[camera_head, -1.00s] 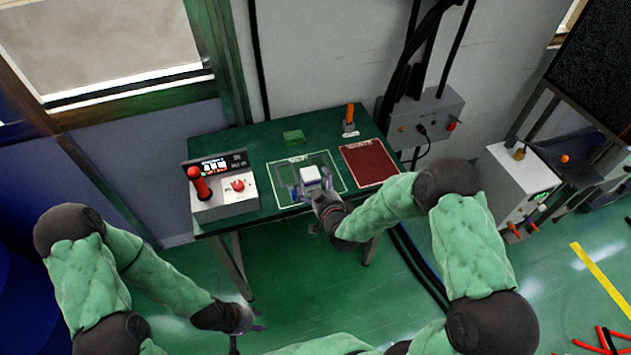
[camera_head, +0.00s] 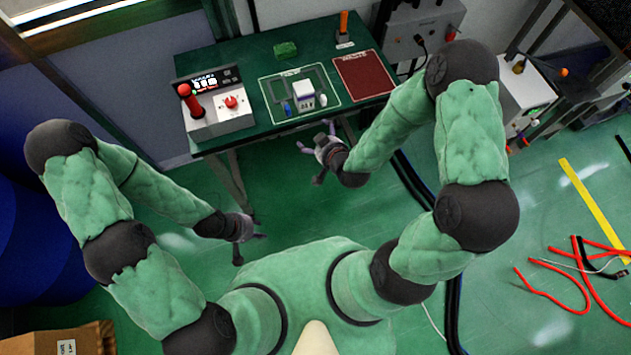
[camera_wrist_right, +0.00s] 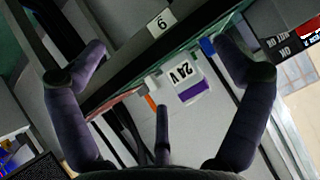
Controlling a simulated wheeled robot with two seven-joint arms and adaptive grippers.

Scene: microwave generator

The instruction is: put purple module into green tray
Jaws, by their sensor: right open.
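The purple module (camera_head: 304,91) is a pale box standing on the green-outlined tray (camera_head: 328,80) on the table. In the right wrist view the module (camera_wrist_right: 190,85) shows a "24V" label and a purple stripe. My right gripper (camera_head: 317,150) is open and empty, just in front of the table's near edge and apart from the module. Its spread fingers frame the right wrist view (camera_wrist_right: 160,52). My left gripper (camera_head: 250,238) hangs low over the floor, well away from the table; its jaw state is unclear.
A red tray (camera_head: 362,76) lies right of the green one. A control box with a red lever (camera_head: 213,103) stands at the left, a green block (camera_head: 286,49) and an orange-handled item (camera_head: 343,30) at the back. A small blue piece (camera_head: 287,108) lies beside the module.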

